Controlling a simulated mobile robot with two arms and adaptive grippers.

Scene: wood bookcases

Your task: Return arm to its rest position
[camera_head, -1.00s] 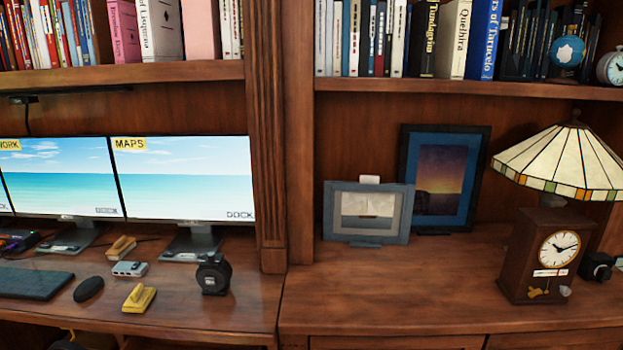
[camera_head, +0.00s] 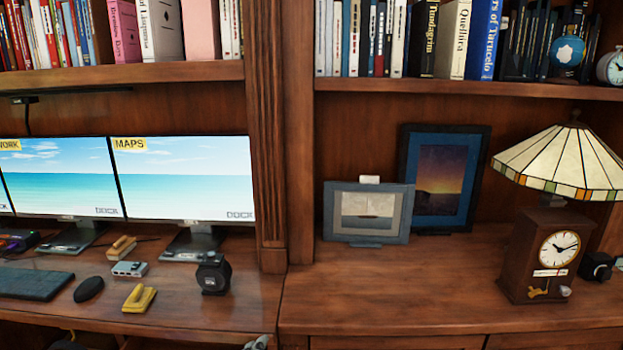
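No gripper of mine can be made out in the head view, and neither arm shows clearly. A small grey-green piece (camera_head: 257,343) pokes in at the bottom edge, left of the centre post. It may be part of my arm, but too little shows to tell which part.
The left desk holds a keyboard (camera_head: 34,283), mouse (camera_head: 89,289), yellow stapler (camera_head: 139,298), black tape measure (camera_head: 212,274) and monitors (camera_head: 183,180). The right counter holds picture frames (camera_head: 368,238) and a clock lamp (camera_head: 541,262). The counter's front middle (camera_head: 400,300) is clear.

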